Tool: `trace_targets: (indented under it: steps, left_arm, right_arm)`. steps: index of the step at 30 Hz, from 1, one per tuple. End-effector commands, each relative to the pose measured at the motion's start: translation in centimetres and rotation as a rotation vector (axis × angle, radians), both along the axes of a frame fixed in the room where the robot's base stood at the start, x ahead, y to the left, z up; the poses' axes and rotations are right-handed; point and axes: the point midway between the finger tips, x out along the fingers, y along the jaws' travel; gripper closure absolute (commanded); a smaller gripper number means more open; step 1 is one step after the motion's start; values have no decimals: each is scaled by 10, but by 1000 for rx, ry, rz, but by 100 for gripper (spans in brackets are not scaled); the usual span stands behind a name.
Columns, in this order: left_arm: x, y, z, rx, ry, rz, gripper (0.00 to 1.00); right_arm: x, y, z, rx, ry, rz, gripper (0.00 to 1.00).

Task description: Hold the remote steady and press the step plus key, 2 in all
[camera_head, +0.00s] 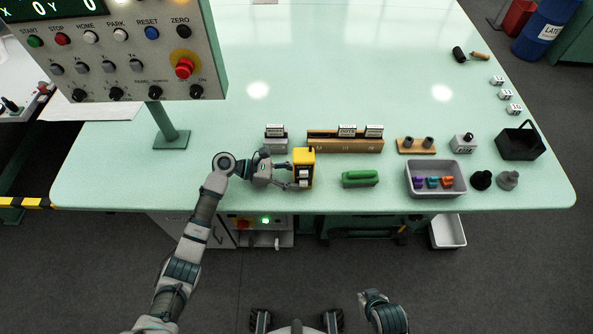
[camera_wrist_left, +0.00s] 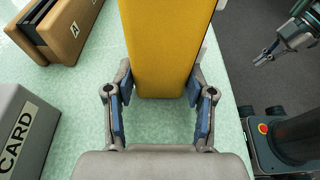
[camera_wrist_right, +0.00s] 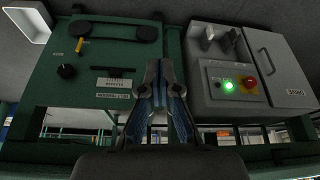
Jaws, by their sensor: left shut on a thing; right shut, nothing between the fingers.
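The yellow remote (camera_head: 304,157) stands at the front edge of the pale green table in the head view. White keys show low on its face, but their labels are too small to read. My left gripper (camera_head: 290,177) is shut on the remote from its left side. In the left wrist view the yellow body of the remote (camera_wrist_left: 168,45) lies between the fingers of the left gripper (camera_wrist_left: 160,100). My right gripper (camera_wrist_right: 163,85) is shut and empty in the right wrist view, below and in front of the table. The right arm (camera_head: 382,312) shows low in the head view, well apart from the remote.
A control panel (camera_head: 110,50) with a red stop button rises at the upper left. Behind the remote are a wooden rack (camera_head: 345,146) and a card box (camera_head: 276,144). A green object (camera_head: 360,178) and a grey bin (camera_head: 436,192) lie to its right. The table's middle is clear.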

Motion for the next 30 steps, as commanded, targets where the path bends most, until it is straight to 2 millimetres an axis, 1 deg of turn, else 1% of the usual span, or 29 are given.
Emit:
trace_targets:
  steps: [2, 5, 8, 11, 12, 14, 15, 17, 18, 20, 21, 23, 25, 27, 30]
  left_arm:
    - [0, 0, 0, -1, -1, 0, 65]
    - [0, 0, 0, -1, -1, 0, 65]
    - [0, 0, 0, -1, -1, 0, 65]
    - [0, 0, 1, -1, -1, 0, 65]
    - [0, 0, 1, -1, -1, 0, 65]
    - [0, 0, 1, -1, -1, 0, 65]
    - [0, 0, 1, -1, -1, 0, 65]
    - [0, 0, 1, -1, -1, 0, 65]
    - [0, 0, 1, -1, -1, 0, 65]
    - [0, 0, 1, -1, -1, 0, 65]
    - [0, 0, 1, -1, -1, 1, 65]
    - [0, 0, 1, -1, -1, 1, 65]
    - [0, 0, 1, -1, -1, 1, 65]
    - [0, 0, 1, -1, -1, 1, 65]
    - [0, 0, 1, 0, -1, 1, 65]
  right_arm:
    - [0, 1, 0, 1, -3, 4, 100]
    - [10, 4, 2, -6, -48, 37, 100]
    - [34, 11, 7, -32, -157, 119, 100]
    - [72, 25, 20, -88, -336, 249, 100]
    - [88, 31, 28, -121, -421, 310, 100]
    - [112, 43, 43, -179, -558, 402, 100]
    - [126, 52, 54, -224, -652, 461, 100]
    - [145, 65, 73, -299, -793, 546, 100]
    - [156, 75, 87, -355, -891, 599, 100]
    - [169, 90, 109, -448, -1041, 674, 100]
    - [176, 100, 125, -516, -1144, 719, 100]
    - [181, 116, 149, -625, -1293, 776, 100]
    - [182, 132, 174, -746, -1455, 821, 100]
    - [178, 147, 195, -862, -1596, 847, 100]
    - [169, 162, 218, -1000, -1757, 855, 100]
